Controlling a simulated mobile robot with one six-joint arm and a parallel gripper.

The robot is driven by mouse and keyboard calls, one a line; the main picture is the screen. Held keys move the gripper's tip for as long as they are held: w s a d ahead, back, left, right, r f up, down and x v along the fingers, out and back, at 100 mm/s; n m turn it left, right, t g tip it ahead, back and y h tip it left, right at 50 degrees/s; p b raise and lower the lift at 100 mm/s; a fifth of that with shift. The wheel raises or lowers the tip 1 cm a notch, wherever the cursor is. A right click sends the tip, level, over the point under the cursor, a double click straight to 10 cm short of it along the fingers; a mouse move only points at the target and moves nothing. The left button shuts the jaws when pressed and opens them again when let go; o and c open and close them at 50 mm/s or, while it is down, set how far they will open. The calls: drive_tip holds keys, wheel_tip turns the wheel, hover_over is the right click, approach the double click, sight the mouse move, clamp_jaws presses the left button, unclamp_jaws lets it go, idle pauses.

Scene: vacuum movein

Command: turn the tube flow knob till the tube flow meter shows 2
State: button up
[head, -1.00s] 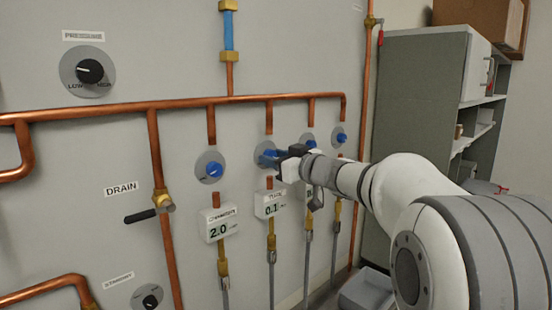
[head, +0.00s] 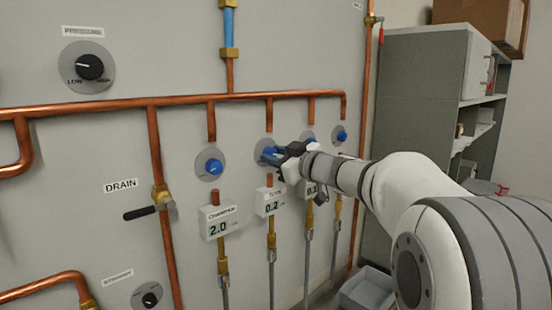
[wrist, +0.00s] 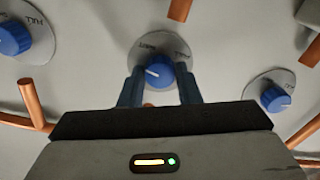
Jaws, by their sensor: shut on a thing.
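The tube flow knob is the second blue knob from the left in the head view, largely covered by my gripper (head: 277,154). In the wrist view the blue knob (wrist: 159,72) sits between my two fingers (wrist: 160,88), its white pointer aimed to the left. My gripper is shut on this knob. The tube flow meter (head: 269,203) hangs below it and reads 0.2; its small label is blurred. The chamber meter (head: 219,224) to its left reads 2.0, under its own blue knob (head: 213,167).
More blue knobs flank the gripped one, such as the rightmost one (head: 341,136). A copper pipe (head: 180,102) runs across the panel above. A black drain lever (head: 139,214) and a pressure knob (head: 89,67) are at left. A grey cabinet (head: 412,105) stands at right.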

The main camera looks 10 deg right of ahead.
drive_tip(key=shift+f+n+b, duration=0.1)
drive_tip(key=shift+n+b, duration=3.55)
drive_tip(key=shift+n, duration=3.85)
drive_tip(key=o, duration=1)
drive_tip(key=shift+c, duration=0.2)
